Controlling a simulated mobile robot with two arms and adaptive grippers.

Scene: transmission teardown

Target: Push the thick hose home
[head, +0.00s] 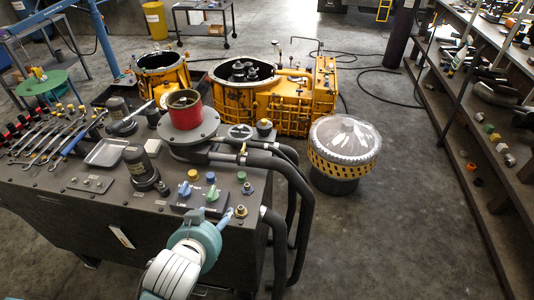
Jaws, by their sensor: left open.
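Thick black hoses (290,176) run from beside the red-topped cylinder (186,110) on the dark cabinet top, bend over its right edge and hang towards the floor. A further black hose (272,232) hangs lower at the front right corner. I cannot tell which is the named hose, or whether its end is fully seated. My left gripper (228,215) is open near the front right of the cabinet top, close to a small dark fitting (241,211); its wrist partly hides it. Contact cannot be told. My right gripper is not in view.
Knobs (212,193) stand on the panel beside my left gripper. Tools and a metal tray (106,152) lie to the left. A yellow housing (262,96) and a film-covered drum (345,140) stand beyond. Shelves (470,120) line the right; the floor between is clear.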

